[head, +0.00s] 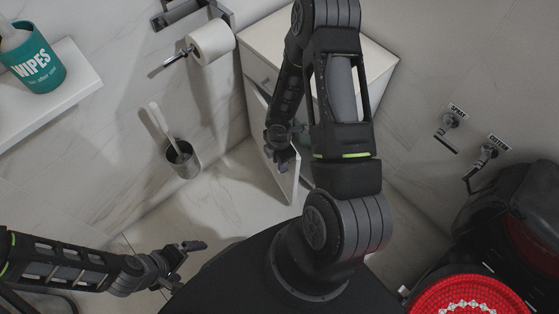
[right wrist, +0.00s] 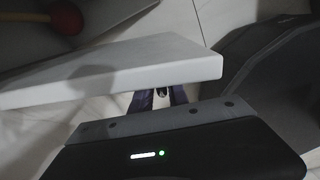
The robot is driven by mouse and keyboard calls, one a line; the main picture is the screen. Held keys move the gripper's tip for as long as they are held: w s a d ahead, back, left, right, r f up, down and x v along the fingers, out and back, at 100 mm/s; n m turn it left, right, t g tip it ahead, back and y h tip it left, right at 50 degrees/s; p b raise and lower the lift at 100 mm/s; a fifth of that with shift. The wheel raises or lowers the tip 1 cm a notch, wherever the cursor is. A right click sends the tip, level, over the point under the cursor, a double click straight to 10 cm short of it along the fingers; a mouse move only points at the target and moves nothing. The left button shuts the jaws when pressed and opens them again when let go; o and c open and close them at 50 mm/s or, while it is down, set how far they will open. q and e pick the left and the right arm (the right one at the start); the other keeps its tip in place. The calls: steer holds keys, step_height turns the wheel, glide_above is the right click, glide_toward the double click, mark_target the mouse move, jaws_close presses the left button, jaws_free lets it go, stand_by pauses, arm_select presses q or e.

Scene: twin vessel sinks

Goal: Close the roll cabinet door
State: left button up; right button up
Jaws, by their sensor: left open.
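The white roll cabinet (head: 252,52) stands against the wall at the top centre of the head view. Its door (head: 287,186) stands open, swung out over the floor. In the right wrist view, the pale door panel (right wrist: 110,72) crosses in front of the fingers and hides their tips. My left gripper (head: 186,256) is open and empty above the floor, lower left, away from the cabinet.
A toilet paper roll (head: 211,41) hangs left of the cabinet. A toilet brush holder (head: 182,160) stands below it. A teal wipes tub (head: 36,62) sits on a white ledge (head: 75,85). Wall valves (head: 484,153) are at right. A red round object (right wrist: 66,17) shows in the right wrist view.

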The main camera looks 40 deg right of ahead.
steer(key=shift+o, duration=1.1)
steer(key=shift+s, duration=0.15)
step_height(320, 180, up, 8)
steer(key=p, duration=0.3)
steer(key=shift+f, duration=0.1)
steer(key=shift+c, duration=0.2)
